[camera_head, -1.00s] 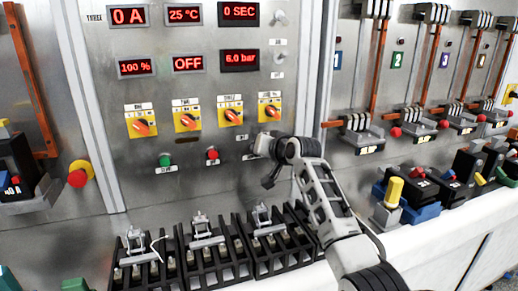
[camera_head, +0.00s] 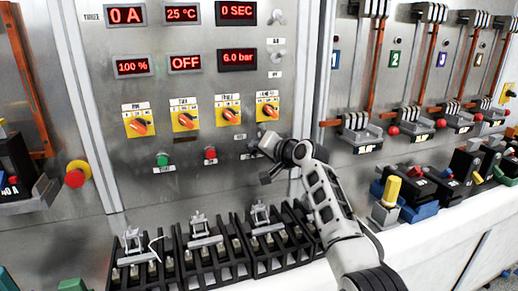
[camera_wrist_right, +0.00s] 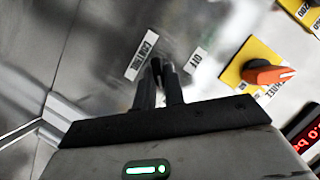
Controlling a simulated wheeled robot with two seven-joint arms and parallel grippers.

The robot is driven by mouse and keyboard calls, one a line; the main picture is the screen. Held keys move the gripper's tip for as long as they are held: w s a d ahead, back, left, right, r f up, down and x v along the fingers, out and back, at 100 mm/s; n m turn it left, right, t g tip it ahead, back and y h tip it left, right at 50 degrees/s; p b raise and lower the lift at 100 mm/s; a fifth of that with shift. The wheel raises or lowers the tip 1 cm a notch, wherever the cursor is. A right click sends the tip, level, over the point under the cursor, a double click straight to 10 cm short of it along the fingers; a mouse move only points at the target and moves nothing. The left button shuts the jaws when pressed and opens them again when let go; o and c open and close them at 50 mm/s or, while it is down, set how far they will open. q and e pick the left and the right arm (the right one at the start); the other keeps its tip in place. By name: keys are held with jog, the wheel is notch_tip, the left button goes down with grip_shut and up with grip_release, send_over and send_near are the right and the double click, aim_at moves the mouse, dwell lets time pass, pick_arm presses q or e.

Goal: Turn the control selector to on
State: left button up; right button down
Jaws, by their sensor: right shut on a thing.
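The control selector (camera_wrist_right: 157,66) is a small dark knob on the grey metal panel. In the right wrist view it sits between a label reading CONTROL (camera_wrist_right: 142,56) and a label reading OFF (camera_wrist_right: 195,60). My right gripper (camera_wrist_right: 160,84) is shut on it, and the fingers hide most of the knob, so its exact angle is unclear. In the head view my right gripper (camera_head: 262,148) is at the panel, below the rightmost orange selector (camera_head: 269,111), and it covers the control selector. A panel display (camera_head: 185,63) reads OFF. My left gripper is not in view.
Several orange selectors on yellow plates (camera_head: 184,119) line the panel above. A green button (camera_head: 162,159) and a red button (camera_head: 210,153) are left of my gripper. Black racks with metal clamps (camera_head: 205,242) stand below. Breaker units (camera_head: 405,190) stand at right.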

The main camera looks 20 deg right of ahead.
jog(key=c, duration=1.5)
grip_release()
jog(key=shift+s, duration=0.1)
pick_arm(q)
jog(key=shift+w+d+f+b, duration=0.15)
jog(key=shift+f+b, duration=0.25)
jog(key=shift+b, duration=0.6)
pick_arm(e)
jog(key=v, duration=1.5)
jog(key=shift+s+d+r, duration=0.1)
jog(key=shift+s+d, duration=0.1)
jog(key=shift+s, duration=0.1)
